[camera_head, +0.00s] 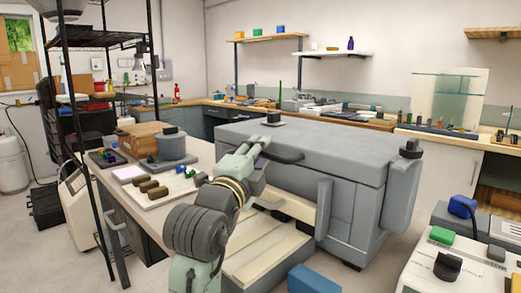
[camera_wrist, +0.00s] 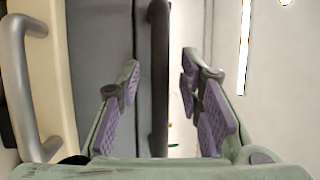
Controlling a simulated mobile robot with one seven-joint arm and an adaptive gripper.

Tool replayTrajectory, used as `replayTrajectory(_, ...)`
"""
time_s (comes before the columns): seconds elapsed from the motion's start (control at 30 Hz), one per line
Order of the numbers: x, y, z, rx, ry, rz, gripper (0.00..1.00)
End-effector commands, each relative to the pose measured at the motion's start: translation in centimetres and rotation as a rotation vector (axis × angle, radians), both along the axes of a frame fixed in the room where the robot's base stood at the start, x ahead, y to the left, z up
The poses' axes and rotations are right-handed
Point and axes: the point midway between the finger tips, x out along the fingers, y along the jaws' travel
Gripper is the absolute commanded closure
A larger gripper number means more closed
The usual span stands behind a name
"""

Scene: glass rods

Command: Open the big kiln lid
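The big kiln (camera_head: 345,185) is a large grey box in the middle of the head view, with its lid (camera_head: 310,138) lying flat and shut on top. A dark lid handle (camera_head: 283,153) sticks out from the lid's front edge at the left. My gripper (camera_head: 258,158) is at this handle, its fingers partly hidden by my wrist. In the wrist view, my gripper (camera_wrist: 168,95) is open, with purple pads on both sides of the dark handle bar (camera_wrist: 159,75). Gaps show between the pads and the bar. The grey lid and kiln front lie left of the bar.
A silver handle (camera_wrist: 25,75) on a cream panel is at the wrist view's left. Cream slatted boards (camera_head: 265,250) lie below my arm. A worktable (camera_head: 150,205) with small items stands left. A blue box (camera_head: 313,279) and a bench with controls (camera_head: 455,270) are right.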

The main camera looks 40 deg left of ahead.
Motion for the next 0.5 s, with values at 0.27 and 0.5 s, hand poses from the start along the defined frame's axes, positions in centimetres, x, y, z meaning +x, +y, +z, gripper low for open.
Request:
replayTrajectory(0.27, 0.45, 0.1, 0.07, 0.001, -0.001, -0.001, 0.67)
replayTrajectory(0.5, 0.43, 0.1, 0.06, 0.0, -0.001, 0.0, 0.78)
